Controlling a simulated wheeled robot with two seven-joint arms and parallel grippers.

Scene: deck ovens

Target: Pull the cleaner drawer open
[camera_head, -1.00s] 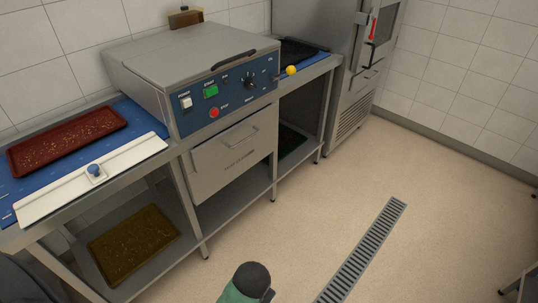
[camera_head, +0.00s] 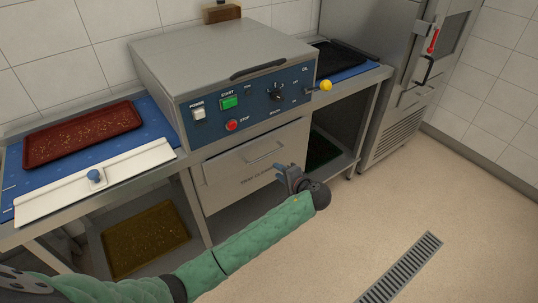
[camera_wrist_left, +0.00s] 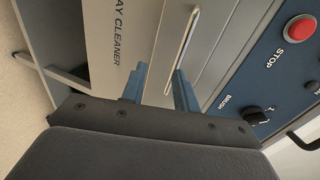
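The cleaner drawer (camera_head: 225,172) is a grey metal front under the blue control panel, and it looks shut. Its bar handle (camera_head: 263,152) is horizontal near the top of that front. My left gripper (camera_head: 281,170) is in front of the drawer, just below and right of the handle. In the left wrist view its two blue fingers (camera_wrist_left: 160,72) are spread apart. There the handle (camera_wrist_left: 181,40) runs toward the gap between them, beside the lettering on the drawer front (camera_wrist_left: 108,25). I cannot tell whether a finger touches it. My right gripper is out of view.
Above the drawer are a red stop button (camera_head: 231,125), a black knob (camera_head: 277,92) and a yellow ball (camera_head: 326,86) at the panel's right. A red tray (camera_head: 82,134) lies on the left counter and a brown tray (camera_head: 146,238) on the lower shelf. Floor in front is clear.

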